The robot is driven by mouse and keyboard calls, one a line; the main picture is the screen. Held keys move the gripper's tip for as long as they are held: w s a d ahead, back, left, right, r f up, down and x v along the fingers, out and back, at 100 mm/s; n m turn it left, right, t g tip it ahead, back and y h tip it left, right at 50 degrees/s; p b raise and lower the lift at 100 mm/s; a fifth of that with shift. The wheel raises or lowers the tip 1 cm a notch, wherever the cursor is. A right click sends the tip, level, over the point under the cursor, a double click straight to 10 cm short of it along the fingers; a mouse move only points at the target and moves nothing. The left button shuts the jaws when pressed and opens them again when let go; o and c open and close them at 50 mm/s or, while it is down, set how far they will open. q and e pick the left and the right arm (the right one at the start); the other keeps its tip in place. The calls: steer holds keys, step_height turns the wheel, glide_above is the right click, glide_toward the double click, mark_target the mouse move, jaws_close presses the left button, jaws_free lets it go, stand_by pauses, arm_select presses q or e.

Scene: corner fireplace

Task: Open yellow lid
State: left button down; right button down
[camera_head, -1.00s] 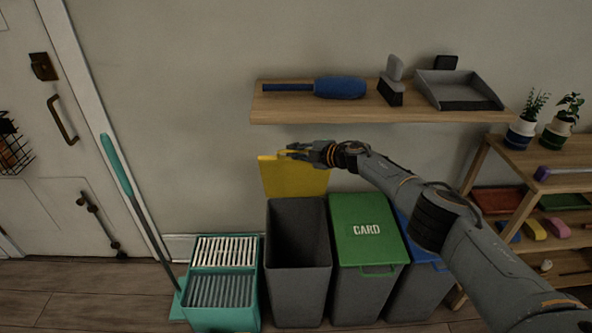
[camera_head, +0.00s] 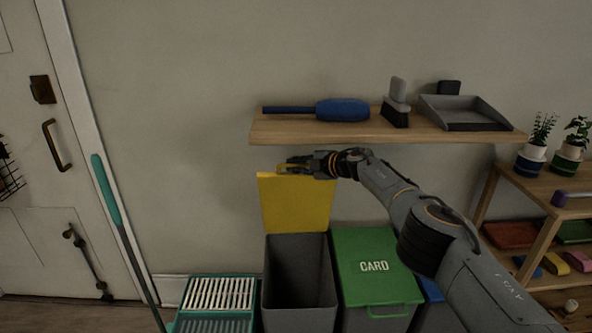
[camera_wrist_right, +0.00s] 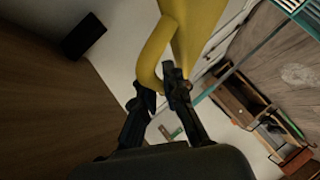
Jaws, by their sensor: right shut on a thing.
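The yellow lid (camera_head: 296,207) stands raised, close to upright, at the back of a grey bin (camera_head: 300,286). The bin's dark inside shows from above. My right gripper (camera_head: 284,166) is at the lid's top edge, shut on its yellow handle. In the right wrist view my right gripper (camera_wrist_right: 165,88) has its fingers at the curved yellow handle (camera_wrist_right: 152,58), with the yellow lid (camera_wrist_right: 196,22) beyond it. The fingertips partly cover the handle. My left gripper is in neither view.
A wooden shelf (camera_head: 350,130) with a blue duster (camera_head: 342,110), a brush (camera_head: 396,107) and a dustpan (camera_head: 465,112) is just above my right gripper. A green-lidded bin (camera_head: 373,262) stands beside the open one. A teal bucket (camera_head: 190,280) and mop are at left.

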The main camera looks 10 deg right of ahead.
steer(key=shift+a, duration=0.1)
steer(key=c, duration=1.4)
jaws_free()
steer(key=shift+r, duration=0.15)
steer(key=shift+s+d+r, duration=0.1)
steer(key=shift+s+d, duration=0.3)
steer(key=shift+d, duration=0.3)
steer(key=shift+s+d+r, duration=0.25)
steer(key=shift+s, duration=0.35)
steer(key=v, duration=0.9)
steer(key=shift+r, duration=0.15)
steer(key=shift+s, duration=0.1)
